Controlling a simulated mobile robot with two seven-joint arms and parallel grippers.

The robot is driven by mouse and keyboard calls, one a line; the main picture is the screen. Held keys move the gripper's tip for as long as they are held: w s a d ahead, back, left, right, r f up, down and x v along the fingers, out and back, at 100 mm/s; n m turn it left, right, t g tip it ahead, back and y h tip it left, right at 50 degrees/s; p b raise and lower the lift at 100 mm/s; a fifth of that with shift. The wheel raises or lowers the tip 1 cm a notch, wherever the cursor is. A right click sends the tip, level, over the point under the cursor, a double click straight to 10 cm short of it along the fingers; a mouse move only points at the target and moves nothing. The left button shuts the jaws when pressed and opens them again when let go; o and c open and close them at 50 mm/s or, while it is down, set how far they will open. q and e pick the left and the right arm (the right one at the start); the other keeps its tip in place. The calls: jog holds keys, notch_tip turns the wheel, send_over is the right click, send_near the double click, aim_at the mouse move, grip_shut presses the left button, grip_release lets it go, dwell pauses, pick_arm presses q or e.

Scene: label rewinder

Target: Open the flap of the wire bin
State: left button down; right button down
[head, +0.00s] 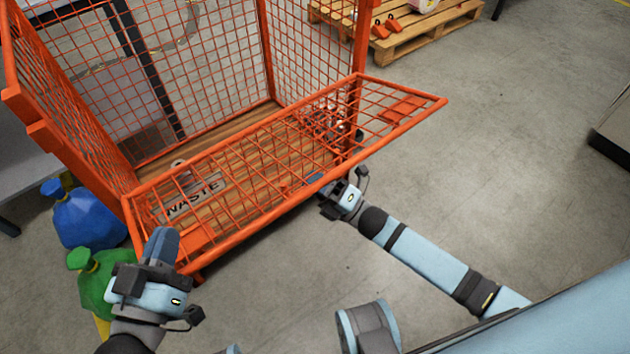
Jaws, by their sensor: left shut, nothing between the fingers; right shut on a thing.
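The orange wire bin (270,45) stands at the upper left with a wooden floor inside. Its mesh flap (245,165) leans outward from the front at a slant, with its outer bar towards me. A plate reading WASTE (193,197) shows at the flap's left part. My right gripper (322,184) is at the outer bar, right of its middle, and is shut on the flap; its fingertips are partly hidden. My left gripper (163,245) is shut and empty, beside the flap's near left corner; I cannot tell whether it touches the bar.
Blue (85,217) and green (100,275) bags lie on the floor left of the bin. A wooden pallet (425,35) with orange items is at the back. A grey table (25,165) is at the left edge.

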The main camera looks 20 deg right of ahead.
pick_arm(q)
jog(key=shift+a+f+g+y, duration=0.3)
jog(key=shift+f+y, duration=0.1)
jog(key=shift+f, duration=0.45)
pick_arm(e)
jog(key=shift+w+r, duration=0.1)
jog(key=shift+r, duration=0.6)
jog(key=c, duration=1.1)
grip_release()
pick_arm(q)
jog(key=shift+a+f+g+y+p, duration=0.3)
jog(key=shift+f+p, duration=0.1)
jog(key=shift+f, duration=0.2)
jog(key=shift+a+f+g+y+p, duration=0.2)
jog(key=shift+f+g+y+p, duration=0.15)
jog(key=shift+f, duration=0.25)
jog(key=shift+s+f, duration=0.15)
jog(key=shift+f, duration=0.25)
pick_arm(e)
jog(key=v, duration=1.4)
jog(key=shift+f, duration=0.2)
